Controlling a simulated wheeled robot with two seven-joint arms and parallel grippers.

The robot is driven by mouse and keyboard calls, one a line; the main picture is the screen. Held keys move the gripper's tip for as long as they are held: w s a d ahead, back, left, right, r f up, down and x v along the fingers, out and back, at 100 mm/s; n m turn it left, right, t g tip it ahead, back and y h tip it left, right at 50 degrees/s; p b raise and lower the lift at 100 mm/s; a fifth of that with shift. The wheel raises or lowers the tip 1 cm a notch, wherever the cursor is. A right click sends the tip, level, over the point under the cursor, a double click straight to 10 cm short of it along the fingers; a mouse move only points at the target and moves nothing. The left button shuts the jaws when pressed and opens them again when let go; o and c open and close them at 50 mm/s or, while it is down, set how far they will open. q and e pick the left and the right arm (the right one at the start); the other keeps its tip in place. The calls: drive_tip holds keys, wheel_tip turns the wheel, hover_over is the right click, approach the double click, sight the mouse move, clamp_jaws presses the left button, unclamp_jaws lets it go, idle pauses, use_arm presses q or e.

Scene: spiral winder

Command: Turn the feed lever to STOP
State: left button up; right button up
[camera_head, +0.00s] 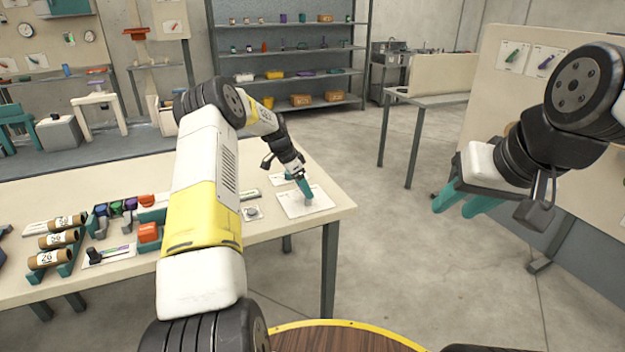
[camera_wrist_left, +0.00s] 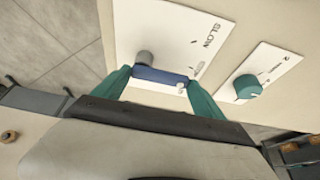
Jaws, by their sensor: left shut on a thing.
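The feed lever (camera_wrist_left: 160,76) is a blue bar with a grey round hub at one end and a small pale knob at the other. It sits on a white plate (camera_wrist_left: 185,25) marked SLOW, with a smaller label beside it that is hard to read. The plate also shows on the table's right end in the head view (camera_head: 318,206). My left gripper (camera_wrist_left: 160,90) has its teal fingers on either side of the lever and is shut on it. In the head view it (camera_head: 307,193) points down over the plate. My right gripper (camera_head: 453,210) hangs open and empty, off the table.
A second white plate with a teal knob (camera_wrist_left: 248,87) lies beside the lever plate. Cardboard tubes (camera_head: 57,240), coloured parts and an orange block (camera_head: 148,233) stand further left on the table (camera_head: 300,236). The floor right of the table is clear.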

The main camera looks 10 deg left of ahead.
use_arm(q)
drive_tip(key=o, duration=2)
drive_tip(key=shift+v, duration=3.9)
drive_tip(key=shift+a, duration=0.1)
